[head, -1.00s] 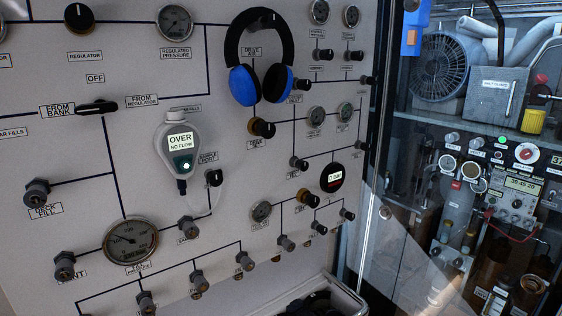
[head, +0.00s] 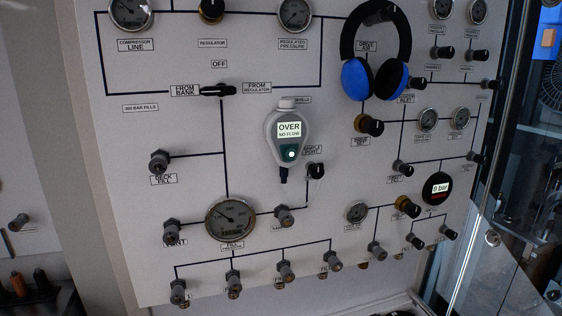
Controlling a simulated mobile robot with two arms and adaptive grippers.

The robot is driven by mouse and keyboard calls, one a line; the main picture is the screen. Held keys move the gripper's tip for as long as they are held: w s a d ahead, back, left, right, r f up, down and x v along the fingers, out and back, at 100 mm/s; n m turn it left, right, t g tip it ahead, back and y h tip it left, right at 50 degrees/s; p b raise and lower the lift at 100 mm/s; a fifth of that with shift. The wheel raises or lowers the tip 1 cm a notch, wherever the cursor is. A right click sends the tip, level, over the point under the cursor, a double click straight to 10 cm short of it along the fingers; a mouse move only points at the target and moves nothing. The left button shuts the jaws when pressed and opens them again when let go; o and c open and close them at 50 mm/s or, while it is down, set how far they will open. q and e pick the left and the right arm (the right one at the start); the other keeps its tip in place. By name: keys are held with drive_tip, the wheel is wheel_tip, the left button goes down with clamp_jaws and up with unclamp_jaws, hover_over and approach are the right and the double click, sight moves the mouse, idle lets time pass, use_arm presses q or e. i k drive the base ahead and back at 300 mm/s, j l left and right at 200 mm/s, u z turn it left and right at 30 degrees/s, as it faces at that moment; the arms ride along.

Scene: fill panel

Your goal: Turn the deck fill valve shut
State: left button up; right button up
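The deck fill valve (head: 159,162) is a small dark grey knob on the left part of the white panel (head: 120,128). Its label, "DECK FILL" (head: 163,180), sits just below it. A dark line runs from it to the right and joins the vertical line under the selector. How far the knob is turned cannot be told. Neither of my grippers is in view, and nothing touches the valve.
Below are the vent knob (head: 171,231), a round gauge (head: 230,218) and a row of knobs. A handheld analyser (head: 288,135) reads "OVER NO FLOW". Blue and black headphones (head: 376,50) hang at upper right. A glass door (head: 500,200) stands at right.

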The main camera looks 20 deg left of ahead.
sight(158, 165)
drive_tip(key=u, duration=1.25)
drive_tip(key=z, duration=1.3)
drive_tip(key=j+u, duration=0.1)
drive_tip(key=u, duration=0.3)
drive_tip(key=i+u, duration=0.1)
drive_tip(key=u, duration=0.3)
drive_tip(key=j+u, duration=0.15)
drive_tip(key=u, duration=0.25)
drive_tip(key=i+l, duration=0.05)
